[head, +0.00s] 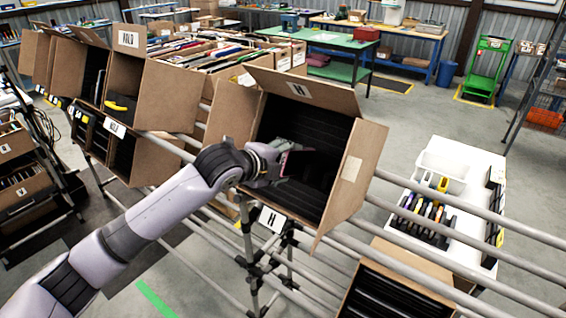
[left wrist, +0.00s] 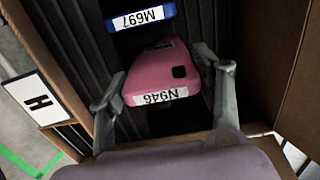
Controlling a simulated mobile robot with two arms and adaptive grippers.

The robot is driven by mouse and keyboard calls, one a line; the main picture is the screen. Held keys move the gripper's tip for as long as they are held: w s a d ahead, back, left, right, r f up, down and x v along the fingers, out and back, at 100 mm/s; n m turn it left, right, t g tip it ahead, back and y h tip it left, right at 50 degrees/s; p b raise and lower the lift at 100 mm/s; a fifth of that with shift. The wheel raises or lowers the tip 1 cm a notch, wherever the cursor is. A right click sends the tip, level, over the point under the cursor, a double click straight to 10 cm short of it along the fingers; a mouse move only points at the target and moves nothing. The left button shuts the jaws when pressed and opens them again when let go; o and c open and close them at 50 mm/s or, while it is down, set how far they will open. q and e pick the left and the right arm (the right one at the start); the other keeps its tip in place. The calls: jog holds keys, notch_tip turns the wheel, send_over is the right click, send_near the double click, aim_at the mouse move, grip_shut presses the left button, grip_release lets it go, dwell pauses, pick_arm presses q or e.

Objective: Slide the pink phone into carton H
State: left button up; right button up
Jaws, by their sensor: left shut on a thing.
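Carton H (head: 351,170) is a tilted brown cardboard box with a dark ribbed inside, open towards me, with an H label (head: 272,219) below it. My left gripper (head: 284,160) reaches into its mouth. In the left wrist view the gripper (left wrist: 165,92) is shut on the pink phone (left wrist: 158,73), one finger on each side. The phone bears a white label reading N946 and a dark square patch. It lies within the carton's opening, its far end pointing inward. The H label also shows in the left wrist view (left wrist: 38,100). My right gripper is out of view.
A blue item labelled M697 (left wrist: 140,19) is deeper inside the carton, beyond the phone. Other tilted cartons stand at left, one holding a yellow-and-black item (head: 120,104). Metal rails (head: 430,268) run below. A white table (head: 457,185) with a phone rack stands at right.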

aim_at(292, 163)
pick_arm(q)
jog(key=shift+x, duration=1)
jog(key=shift+b, duration=0.3)
jog(key=shift+f, duration=0.15)
jog(key=shift+s+d+f, duration=0.1)
jog(key=shift+s+f, duration=0.05)
dwell(0.6)
jog(key=o, duration=1)
jog(key=shift+c, duration=0.2)
jog(key=o, duration=0.4)
jog(key=shift+w+d+f, duration=0.2)
jog(key=shift+w+d, duration=0.2)
jog(key=shift+w, duration=0.2)
jog(key=shift+s+r, duration=0.15)
jog(key=shift+a, duration=0.2)
